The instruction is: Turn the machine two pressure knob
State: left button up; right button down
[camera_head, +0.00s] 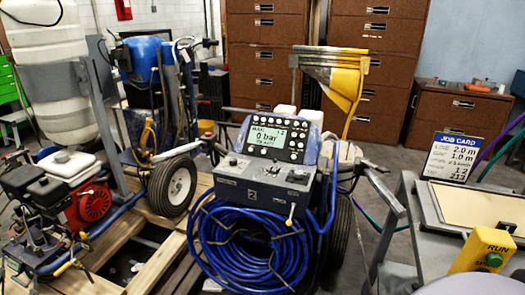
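Machine two (262,185) is the blue and black line striper in the middle, with a "2" on its grey front panel. Its tilted display (268,137) reads 0 bar, with several round buttons beside and below it. Small dark knobs sit on the panel's top face, one at the left (233,161) and one at the right (297,175); I cannot tell which is the pressure knob. A small lever with a yellow end (289,222) hangs at the panel's front right. Neither of my grippers is in view.
A coiled blue hose (250,250) hangs on machine two's front. Another machine with a red engine (90,203) stands at the left on wooden pallet boards. At the right are a job card (453,158), a grey bench (405,215) and a yellow box marked RUN (485,250). Brown cabinets stand behind.

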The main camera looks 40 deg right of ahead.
aim_at(233, 162)
jog(key=i+z, duration=0.2)
jog(key=z, duration=0.15)
jog(key=i+z, duration=0.2)
jog(key=z, duration=0.2)
jog(key=i+j+z, duration=0.15)
jog(key=z, duration=0.2)
jog(key=i+j+z, duration=0.15)
jog(key=i+z, duration=0.3)
jog(key=i+j+z, duration=0.2)
jog(key=z, duration=0.25)
